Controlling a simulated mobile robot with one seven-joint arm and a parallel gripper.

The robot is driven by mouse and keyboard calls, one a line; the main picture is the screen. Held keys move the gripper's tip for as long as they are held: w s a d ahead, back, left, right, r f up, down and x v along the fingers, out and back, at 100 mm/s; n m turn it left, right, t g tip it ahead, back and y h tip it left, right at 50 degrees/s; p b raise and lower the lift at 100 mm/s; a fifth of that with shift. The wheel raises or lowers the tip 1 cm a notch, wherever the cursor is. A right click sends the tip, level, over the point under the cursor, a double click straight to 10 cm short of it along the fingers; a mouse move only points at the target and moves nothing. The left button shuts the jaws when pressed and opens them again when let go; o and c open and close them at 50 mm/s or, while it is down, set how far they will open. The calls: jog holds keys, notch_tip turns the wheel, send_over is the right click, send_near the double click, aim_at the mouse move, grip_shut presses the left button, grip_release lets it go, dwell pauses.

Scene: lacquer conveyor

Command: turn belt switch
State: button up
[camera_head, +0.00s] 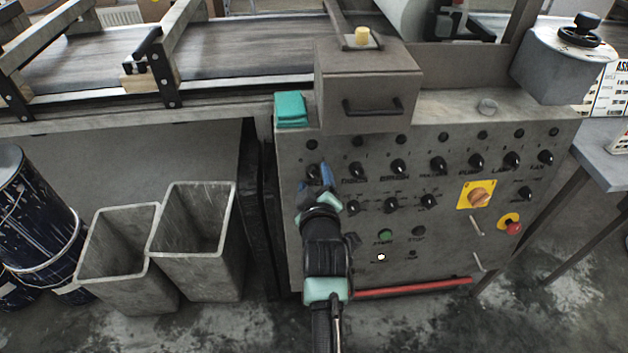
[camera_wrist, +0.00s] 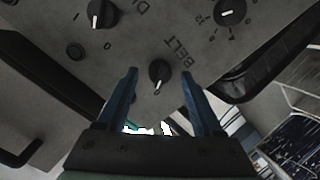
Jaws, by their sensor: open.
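The belt switch (camera_wrist: 159,72) is a small black rotary knob on the grey control panel, next to the printed word BELT. Its white pointer mark faces down in the wrist view, toward the gripper. In the head view the belt switch (camera_head: 312,171) is at the upper left of the panel, partly crowded by my fingers. My gripper (camera_head: 316,182) is in front of it. In the wrist view my gripper (camera_wrist: 163,80) is open, with one blue finger on each side of the knob's line. The knob shows between and just beyond the fingertips; contact cannot be told.
Similar knobs sit close by, such as the dial knob (camera_wrist: 101,13). A yellow-plated switch (camera_head: 477,195) and a red button (camera_head: 514,228) are on the panel's right. A handled box (camera_head: 368,85) stands above. Grey bins (camera_head: 194,240) stand on the left floor.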

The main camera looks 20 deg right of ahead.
jog(key=shift+w+d+f, duration=0.1)
jog(key=shift+w+d, duration=0.05)
jog(key=shift+w, duration=0.25)
grip_shut()
